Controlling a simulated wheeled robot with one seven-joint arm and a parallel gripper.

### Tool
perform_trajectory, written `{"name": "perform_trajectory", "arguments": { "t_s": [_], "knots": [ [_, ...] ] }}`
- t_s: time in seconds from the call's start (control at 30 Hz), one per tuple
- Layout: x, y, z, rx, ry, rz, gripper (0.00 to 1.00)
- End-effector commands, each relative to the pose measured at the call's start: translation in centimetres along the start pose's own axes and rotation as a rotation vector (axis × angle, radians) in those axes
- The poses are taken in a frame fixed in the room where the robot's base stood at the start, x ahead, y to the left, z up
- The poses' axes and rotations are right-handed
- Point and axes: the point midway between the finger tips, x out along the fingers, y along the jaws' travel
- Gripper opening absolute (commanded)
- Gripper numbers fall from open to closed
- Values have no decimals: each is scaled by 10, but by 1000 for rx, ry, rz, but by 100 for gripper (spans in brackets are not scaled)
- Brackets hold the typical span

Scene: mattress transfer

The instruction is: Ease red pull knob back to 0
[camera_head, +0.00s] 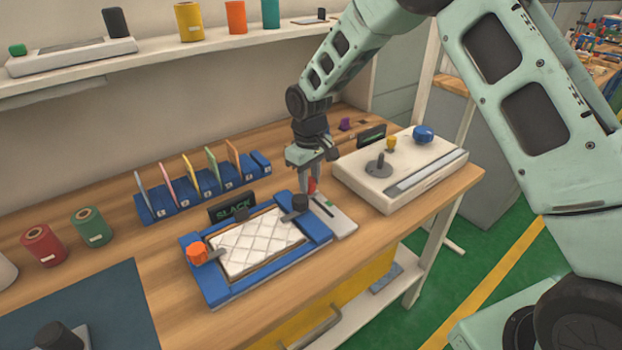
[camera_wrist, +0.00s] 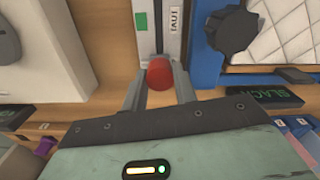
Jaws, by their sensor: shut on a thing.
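The red pull knob (camera_wrist: 160,73) sits at the near end of a light slider strip (camera_wrist: 157,30) in the wrist view. In the head view the red knob (camera_head: 312,186) shows just below my gripper (camera_head: 311,190). My gripper (camera_wrist: 160,85) points down and its two fingers are closed around the sides of the knob. The strip carries a green mark and a small printed label in the wrist view; any 0 mark cannot be read. The strip (camera_head: 338,216) lies right of the blue frame (camera_head: 213,287), which holds a white quilted pad (camera_head: 258,242).
A dark sign reading SLACK (camera_head: 232,207) stands behind the frame. An orange knob (camera_head: 196,251) and a black knob (camera_head: 300,202) are on the frame. A white control box (camera_head: 362,187) with a lever stands close on the right. Red (camera_head: 43,245) and green (camera_head: 91,226) rolls stand left.

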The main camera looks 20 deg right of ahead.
Motion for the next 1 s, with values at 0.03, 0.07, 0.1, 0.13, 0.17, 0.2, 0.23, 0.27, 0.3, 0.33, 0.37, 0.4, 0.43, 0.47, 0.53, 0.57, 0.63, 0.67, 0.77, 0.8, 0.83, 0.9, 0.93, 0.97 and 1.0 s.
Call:
{"name": "perform_trajectory", "arguments": {
  "t_s": [0.03,0.07,0.1,0.13,0.17,0.2,0.23,0.27,0.3,0.33,0.37,0.4,0.43,0.47,0.53,0.57,0.63,0.67,0.77,0.8,0.83,0.9,0.93,0.97,1.0],
  "knots": [
    [-2,1,-5,-1,17,3,0],
    [-2,1,-5,-1,18,3,31],
    [-2,1,-5,-1,18,4,42],
    [-2,1,-5,-1,18,4,50],
    [-2,1,-5,-1,17,3,50],
    [-2,1,-4,-1,16,3,50],
    [-2,1,-4,-1,15,3,50],
    [-2,1,-4,-1,14,3,50],
    [-2,1,-4,-1,13,3,50],
    [-2,1,-4,-1,13,3,50],
    [-2,1,-4,-1,13,3,50],
    [-2,1,-3,-1,12,3,50],
    [-2,1,-3,-1,12,3,50],
    [-3,1,-3,-1,12,3,50],
    [-8,1,-4,-1,14,3,50],
    [-11,1,-4,-1,14,3,50],
    [-22,1,-4,-1,15,4,50],
    [-27,1,-4,-1,16,4,50],
    [-49,1,-4,-1,17,4,50],
    [-59,1,-4,0,18,5,50],
    [-66,1,-3,0,17,4,50],
    [-83,1,-3,0,17,5,50],
    [-90,1,-3,0,17,5,50],
    [-97,1,-3,0,19,5,50],
    [-106,1,-3,0,18,4,50]
  ]
}}
